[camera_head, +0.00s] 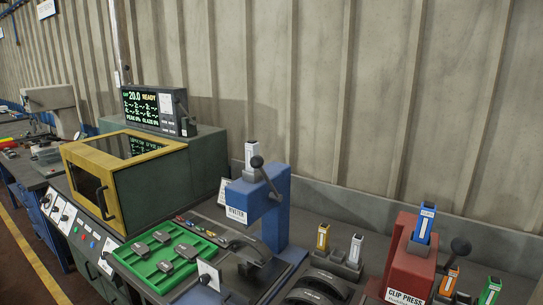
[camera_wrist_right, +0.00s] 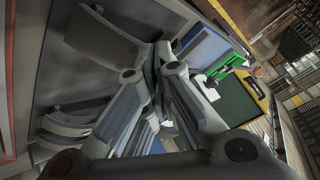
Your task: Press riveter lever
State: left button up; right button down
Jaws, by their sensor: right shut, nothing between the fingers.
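The blue riveter (camera_head: 276,215) stands upright on the bench in the head view, with a sign on its front. Its lever (camera_head: 266,178) slants up to the left from the top and ends in a dark round knob (camera_head: 257,162). A dark curved part (camera_head: 248,246) lies at the riveter's base. My right gripper (camera_wrist_right: 156,75) shows in the right wrist view, its fingers shut and empty over the bench. The lever is not clearly visible in that view, so I cannot tell its distance from the gripper. Neither gripper shows in the head view.
A green tray (camera_head: 140,272) with several dark pads lies left of the riveter. A yellow-framed machine (camera_head: 130,140) stands beyond it. The red clip press (camera_head: 408,265) stands at right. Curved shoes (camera_wrist_right: 105,38) lie beside my right gripper in the wrist view.

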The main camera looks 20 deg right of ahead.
jog(key=w+d+r+m+t+y, duration=0.2)
jog(key=w+r, duration=0.6)
jog(key=r, duration=0.1)
jog(key=w+d+r+m+t+y, duration=0.1)
jog(key=w+d+r+m+t, duration=0.15)
jog(key=w+r, duration=0.55)
jog(key=w+d+r+m+t, duration=0.2)
jog(key=w+d+r, duration=0.1)
jog(key=r, duration=0.7)
jog(key=w+d+r+m+t+y, duration=0.1)
jog(key=w+d+r+m+t, duration=0.1)
jog(key=d+r, duration=0.4)
notch_tip(320, 180, up, 4)
jog(key=shift+w+r+m, duration=0.15)
jog(key=shift+w+m, duration=0.5)
jog(key=shift+w, duration=0.05)
jog(key=shift+w+a, duration=0.1)
jog(key=w+a+p, duration=0.5)
jog(key=a+p, duration=0.2)
jog(key=shift+w+f, duration=0.2)
jog(key=shift+w, duration=0.2)
